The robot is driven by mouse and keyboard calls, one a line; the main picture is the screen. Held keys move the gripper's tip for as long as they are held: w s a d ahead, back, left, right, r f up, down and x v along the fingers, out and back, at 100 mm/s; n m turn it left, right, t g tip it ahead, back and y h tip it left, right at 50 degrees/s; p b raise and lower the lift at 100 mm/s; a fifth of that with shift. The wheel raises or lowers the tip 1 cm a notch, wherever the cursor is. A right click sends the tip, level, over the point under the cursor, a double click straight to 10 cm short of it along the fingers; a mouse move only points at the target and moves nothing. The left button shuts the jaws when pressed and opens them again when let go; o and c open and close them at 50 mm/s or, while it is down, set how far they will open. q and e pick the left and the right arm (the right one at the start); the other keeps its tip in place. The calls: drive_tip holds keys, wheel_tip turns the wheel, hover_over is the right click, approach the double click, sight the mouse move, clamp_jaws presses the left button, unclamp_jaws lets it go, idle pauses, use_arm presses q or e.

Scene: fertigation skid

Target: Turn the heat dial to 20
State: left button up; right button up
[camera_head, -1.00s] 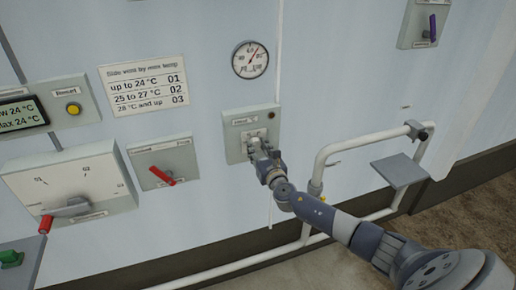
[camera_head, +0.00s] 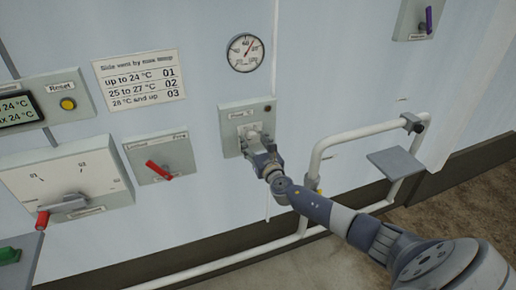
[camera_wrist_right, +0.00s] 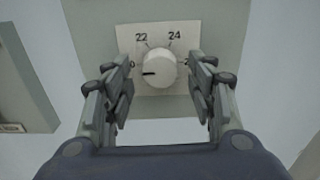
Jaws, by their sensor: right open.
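The heat dial (camera_wrist_right: 158,70) is a round white knob with a dark pointer mark on a pale scale plate, seen in the right wrist view. The pointer aims left, toward a label of which only a 0 shows beside my finger. The marks 22 and 24 show above the knob. In the head view the dial's grey panel (camera_head: 232,130) is on the wall, its knob mostly hidden by my right gripper (camera_head: 258,145). The right gripper's fingers (camera_wrist_right: 160,95) are open, one on each side of the knob, with gaps to it. My left gripper is not in view.
A round gauge (camera_head: 245,52) hangs above the dial panel. A red-handled switch (camera_head: 158,168) and a larger selector box (camera_head: 85,170) are to the left. White pipes (camera_head: 335,145) and a small grey shelf (camera_head: 395,162) are to the right.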

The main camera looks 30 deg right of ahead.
drive_tip(key=v, duration=1.1)
drive_tip(key=shift+s, duration=0.4)
drive_tip(key=shift+f, duration=0.2)
